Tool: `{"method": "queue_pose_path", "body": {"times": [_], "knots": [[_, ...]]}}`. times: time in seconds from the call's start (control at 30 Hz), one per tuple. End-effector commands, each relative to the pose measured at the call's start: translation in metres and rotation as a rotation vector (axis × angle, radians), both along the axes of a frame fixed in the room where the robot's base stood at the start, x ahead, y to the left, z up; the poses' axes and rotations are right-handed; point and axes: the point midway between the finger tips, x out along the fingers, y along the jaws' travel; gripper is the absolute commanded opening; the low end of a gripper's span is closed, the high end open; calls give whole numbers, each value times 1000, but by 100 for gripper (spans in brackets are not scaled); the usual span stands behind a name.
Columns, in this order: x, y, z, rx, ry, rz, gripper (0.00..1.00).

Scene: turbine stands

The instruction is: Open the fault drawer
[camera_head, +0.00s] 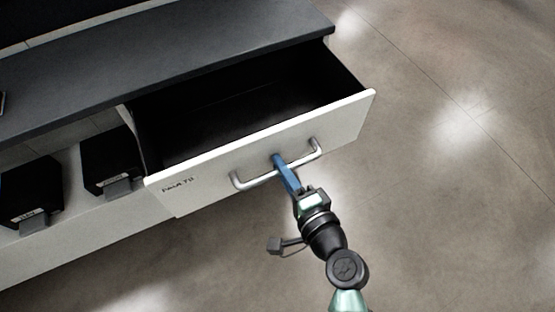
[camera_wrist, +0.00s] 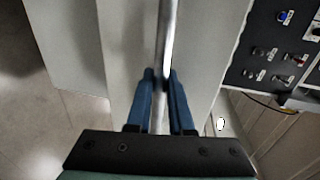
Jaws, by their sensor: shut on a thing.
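The fault drawer (camera_head: 200,186) stands pulled out from under the dark worktop in the head view. Its white front carries a partly legible label, and its dark inside looks empty. A silver bar handle (camera_head: 314,154) runs along the front; it also shows in the wrist view (camera_wrist: 166,40). My gripper (camera_head: 279,162) is at the middle of the handle, its blue fingers shut on the bar. In the wrist view the fingertips (camera_wrist: 157,75) sit on both sides of the bar. The fingers hide a short part of the handle.
The dark worktop (camera_head: 160,62) lies above the drawer. Two black boxes (camera_head: 108,160) stand on the pale shelf left of the drawer. A dark panel with switches (camera_wrist: 280,50) shows at the right in the wrist view. The concrete floor (camera_head: 450,200) right of the drawer is clear.

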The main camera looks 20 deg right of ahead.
Motion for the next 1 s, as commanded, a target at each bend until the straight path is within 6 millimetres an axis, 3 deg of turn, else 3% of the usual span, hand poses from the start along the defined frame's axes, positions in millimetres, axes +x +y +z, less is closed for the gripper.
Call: {"method": "queue_pose_path", "body": {"times": [0.57,0.6,0.77,1.0], "knots": [[-11,-1,1,0,-3,0,0],[-11,-1,1,0,-2,0,21],[-11,-1,1,0,-2,0,49],[-11,0,1,0,-1,0,49]]}}
